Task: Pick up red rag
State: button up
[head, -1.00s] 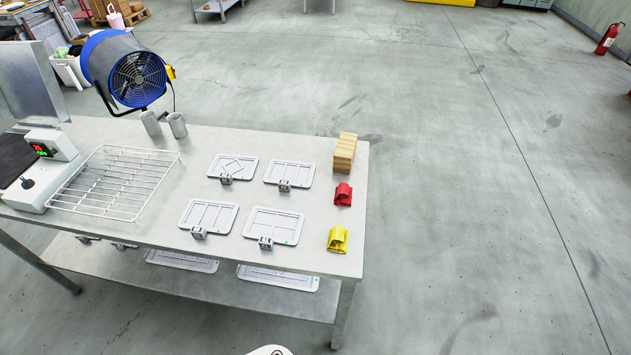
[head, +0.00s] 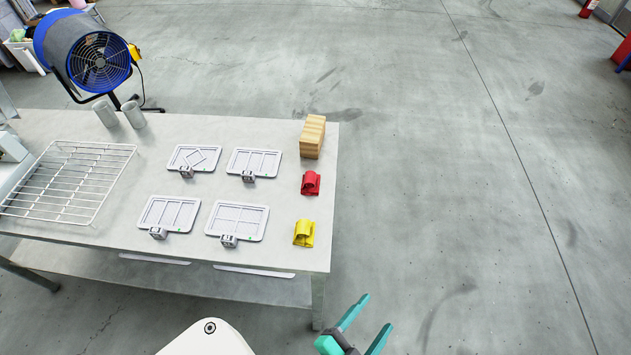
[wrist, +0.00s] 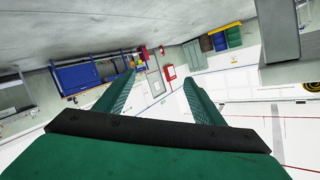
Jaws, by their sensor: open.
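The red rag (head: 311,183) lies folded on the right side of the metal table (head: 270,255), near its right edge. It sits between a wooden block (head: 313,137) behind it and a yellow rag (head: 304,233) in front of it. My gripper (head: 377,316) has teal fingers that stand apart, empty, in front of the table's near right corner and well away from the red rag. In the wrist view the open fingers (wrist: 165,90) point out across the room, and no rag shows there.
Several white trays (head: 168,213) with small grey clips lie left of the rags. A wire rack (head: 70,182), two grey cups (head: 133,115) and a blue fan (head: 88,50) are farther left. The floor (head: 460,200) right of the table is clear.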

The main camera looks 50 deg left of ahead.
jog(key=w+a+r+g+y, duration=0.1)
jog(key=w+a+r+y, duration=0.25)
jog(key=w+a, duration=0.55)
jog(key=w+a+r+g+y, duration=0.15)
jog(key=w+a+y, duration=0.25)
jog(key=w+a, duration=0.55)
notch_tip(320, 180, up, 14)
jog(key=n+g+h, duration=0.8)
jog(key=n+g, duration=0.4)
send_over(310, 176)
jog(key=s, duration=0.1)
jog(key=shift+t, duration=0.25)
jog(key=f, duration=0.5)
jog(key=shift+w+a+f, duration=0.15)
jog(key=shift+w+f, duration=0.1)
jog(key=f, duration=0.4)
jog(key=shift+w+d, duration=0.25)
jog(key=shift+d, duration=0.05)
jog(key=shift+a+f, duration=0.1)
jog(key=shift+f, duration=0.5)
